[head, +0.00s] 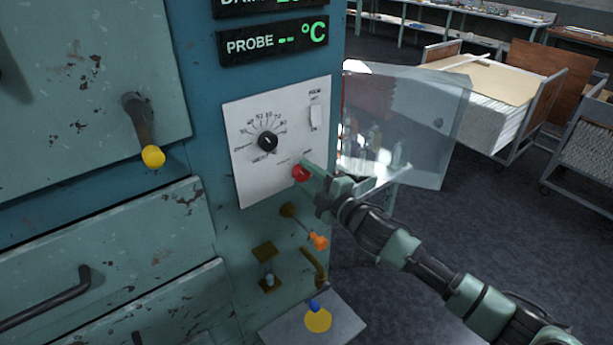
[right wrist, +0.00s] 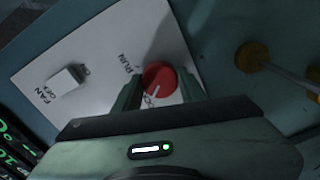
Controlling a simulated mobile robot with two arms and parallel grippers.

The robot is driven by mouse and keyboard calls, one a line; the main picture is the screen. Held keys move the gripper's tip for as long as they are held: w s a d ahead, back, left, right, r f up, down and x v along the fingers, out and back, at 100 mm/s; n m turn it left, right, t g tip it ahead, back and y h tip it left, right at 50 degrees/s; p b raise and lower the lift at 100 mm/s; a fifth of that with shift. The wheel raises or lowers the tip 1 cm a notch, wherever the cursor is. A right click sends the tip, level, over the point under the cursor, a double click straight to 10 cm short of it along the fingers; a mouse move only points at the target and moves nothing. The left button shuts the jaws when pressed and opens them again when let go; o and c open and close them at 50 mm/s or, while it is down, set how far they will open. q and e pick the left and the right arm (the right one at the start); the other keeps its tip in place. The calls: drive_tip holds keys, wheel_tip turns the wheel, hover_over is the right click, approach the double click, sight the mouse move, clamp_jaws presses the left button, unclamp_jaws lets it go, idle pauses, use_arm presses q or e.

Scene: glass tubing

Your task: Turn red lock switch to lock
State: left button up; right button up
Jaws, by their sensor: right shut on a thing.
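The red lock switch (head: 300,173) is a round knob at the lower right of the white control panel (head: 252,186). In the right wrist view the red knob (right wrist: 160,76) sits between my fingers. The word RUN is printed to its upper left, and lettering below it is partly hidden by my gripper. A pale mark on the knob points down and slightly left, toward that lettering. My right gripper (head: 308,173) is shut on the knob, with one finger on each side (right wrist: 158,90). My left gripper is not in view.
A black dial (head: 267,141) and a white fan switch (head: 315,116) share the panel. An orange-tipped lever (head: 318,241) sticks out below. A clear glass-like sheet (head: 405,120) stands right of the cabinet. Open floor and carts (head: 490,95) lie beyond.

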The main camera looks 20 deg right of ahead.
drive_tip(key=shift+n, duration=0.7)
drive_tip(key=o, duration=1.4)
drive_tip(key=shift+c, duration=0.2)
drive_tip(key=shift+s+d+f, duration=0.15)
drive_tip(key=shift+s+d, duration=0.05)
drive_tip(key=shift+s, duration=0.25)
drive_tip(key=b+v, duration=0.2)
drive_tip(key=v, duration=0.5)
drive_tip(key=shift+w, duration=0.1)
